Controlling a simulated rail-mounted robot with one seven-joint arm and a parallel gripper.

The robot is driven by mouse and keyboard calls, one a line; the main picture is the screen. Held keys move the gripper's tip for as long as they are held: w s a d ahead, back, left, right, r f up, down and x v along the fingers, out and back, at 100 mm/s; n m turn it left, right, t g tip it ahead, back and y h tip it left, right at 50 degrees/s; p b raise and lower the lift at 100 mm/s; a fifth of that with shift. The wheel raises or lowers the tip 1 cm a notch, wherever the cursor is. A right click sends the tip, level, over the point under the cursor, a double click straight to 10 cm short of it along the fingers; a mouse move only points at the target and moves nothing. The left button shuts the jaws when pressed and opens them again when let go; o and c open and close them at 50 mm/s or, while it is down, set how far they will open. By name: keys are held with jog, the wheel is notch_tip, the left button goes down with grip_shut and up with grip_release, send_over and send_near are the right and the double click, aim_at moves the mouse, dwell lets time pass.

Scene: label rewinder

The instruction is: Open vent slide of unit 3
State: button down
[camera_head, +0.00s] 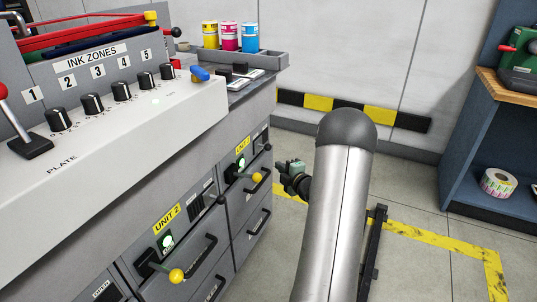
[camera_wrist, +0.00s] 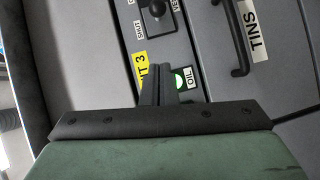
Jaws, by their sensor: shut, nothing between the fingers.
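The vent slide of unit 3 shows as a round black knob (camera_wrist: 156,8) on a dark plate at the top edge of the wrist view, with SHUT and OPEN lettering beside it. Its setting cannot be told. The partly covered yellow unit 3 label (camera_wrist: 141,64) and a green-lit OIL window (camera_wrist: 184,80) are close to my fingers. My gripper (camera_wrist: 160,72) is shut and empty, in front of the panel and short of the knob in the picture. In the head view my gripper (camera_head: 293,170) is beside the far cabinet, partly hidden by my arm.
A yellow-knobbed lever (camera_head: 256,177) sticks out of the far cabinet, close to my gripper. A similar lever (camera_head: 176,275) is on unit 2. The TINS drawer handle (camera_wrist: 235,50) is right of my fingers in the wrist view. Open floor (camera_head: 420,210) lies to the right.

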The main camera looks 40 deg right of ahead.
jog(key=b, duration=0.2)
send_near(264, 146)
jog(key=w+a, duration=0.3)
jog(key=shift+w+d+f, duration=0.25)
jog(key=shift+w+d, duration=0.15)
jog(key=shift+d, duration=0.3)
jog(key=shift+w+d+f, duration=0.3)
jog(key=shift+w+d, duration=0.05)
jog(key=shift+d, duration=0.35)
